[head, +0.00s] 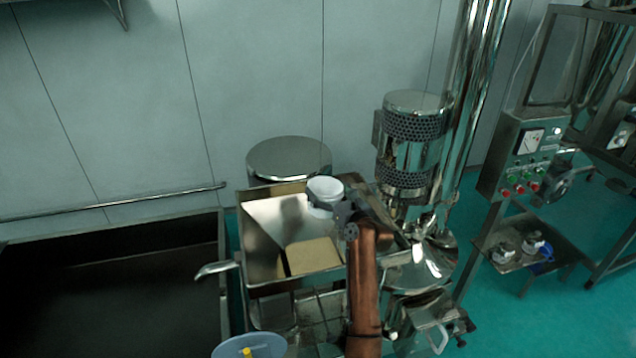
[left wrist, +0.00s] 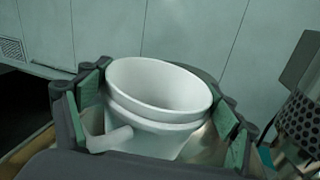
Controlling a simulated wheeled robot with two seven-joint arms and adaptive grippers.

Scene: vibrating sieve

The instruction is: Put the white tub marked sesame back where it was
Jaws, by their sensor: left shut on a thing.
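The white tub (head: 325,190) is held at the far rim of the steel hopper (head: 262,225), toward its right corner. My left gripper (head: 338,208) is shut on it. In the left wrist view the tub (left wrist: 155,95) sits between the green-padded fingers (left wrist: 160,110), open at the top and a little tilted. Its visible inner wall is bare white; its bottom is hidden. A pale curved piece shows at its lower left. No sesame marking can be read. My right gripper is not in view.
A tan block or opening (head: 312,256) shows in the hopper. A round steel drum (head: 288,158) stands behind it. A perforated steel cylinder (head: 412,125) and tall pipe rise at right. A dark vat (head: 110,290) lies left. A control box (head: 524,155) stands far right.

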